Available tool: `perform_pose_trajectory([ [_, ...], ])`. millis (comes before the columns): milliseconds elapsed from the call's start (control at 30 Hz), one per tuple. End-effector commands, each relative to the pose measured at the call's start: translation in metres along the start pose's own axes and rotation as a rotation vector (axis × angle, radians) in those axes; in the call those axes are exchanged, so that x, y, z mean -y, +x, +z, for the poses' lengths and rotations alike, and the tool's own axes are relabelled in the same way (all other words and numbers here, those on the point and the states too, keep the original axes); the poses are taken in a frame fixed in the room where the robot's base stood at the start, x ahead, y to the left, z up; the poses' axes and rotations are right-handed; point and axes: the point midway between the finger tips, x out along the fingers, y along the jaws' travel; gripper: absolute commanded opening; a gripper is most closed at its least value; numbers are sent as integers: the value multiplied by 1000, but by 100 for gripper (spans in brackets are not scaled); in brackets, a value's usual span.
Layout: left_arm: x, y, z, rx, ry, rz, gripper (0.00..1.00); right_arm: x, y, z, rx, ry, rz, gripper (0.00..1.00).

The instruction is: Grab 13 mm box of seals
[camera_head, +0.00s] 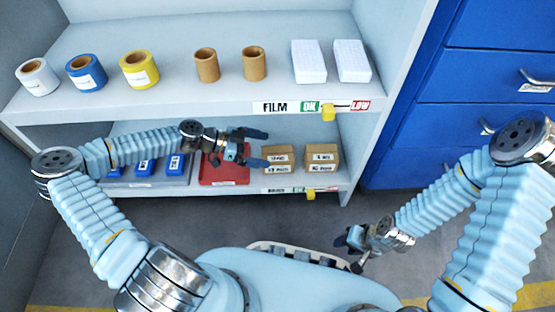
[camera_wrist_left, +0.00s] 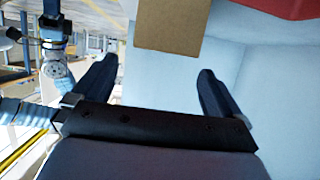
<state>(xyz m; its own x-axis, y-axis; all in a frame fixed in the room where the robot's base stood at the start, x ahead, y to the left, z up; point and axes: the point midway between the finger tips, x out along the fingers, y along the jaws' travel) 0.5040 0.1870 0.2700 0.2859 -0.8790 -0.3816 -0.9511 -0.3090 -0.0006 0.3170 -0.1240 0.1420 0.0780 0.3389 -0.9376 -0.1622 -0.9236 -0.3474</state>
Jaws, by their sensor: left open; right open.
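Two small cardboard boxes stand side by side on the lower shelf, a left box (camera_head: 279,159) and a right box (camera_head: 322,158). Their labels are too small to read surely, so I cannot tell which is the 13 mm one. My left gripper (camera_head: 260,148) is open and empty, just left of the left box, its fingers pointing right. In the left wrist view a plain cardboard box (camera_wrist_left: 168,28) shows ahead, roughly between the open fingers (camera_wrist_left: 158,72). My right gripper (camera_head: 350,240) is open and empty, low in front of the shelf.
The upper shelf (camera_head: 200,95) above my left arm holds rolls and white stacks. Blue drawers (camera_head: 415,140) stand at the right.

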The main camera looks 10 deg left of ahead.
Motion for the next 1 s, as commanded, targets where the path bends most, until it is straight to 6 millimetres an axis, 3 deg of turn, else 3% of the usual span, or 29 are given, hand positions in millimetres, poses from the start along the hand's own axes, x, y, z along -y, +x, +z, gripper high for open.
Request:
perform_pose_trajectory([
  [167,0,15,2,0,0,1,100,-1,4,0,-1,0,0,43],
  [433,2,55,10,0,0,2,100,-5,12,0,-3,0,0,43],
  [733,2,62,10,1,-1,0,100,-4,12,-1,-4,0,0,43],
  [1000,2,61,10,1,-1,0,60,-5,12,-1,-4,0,0,43],
])
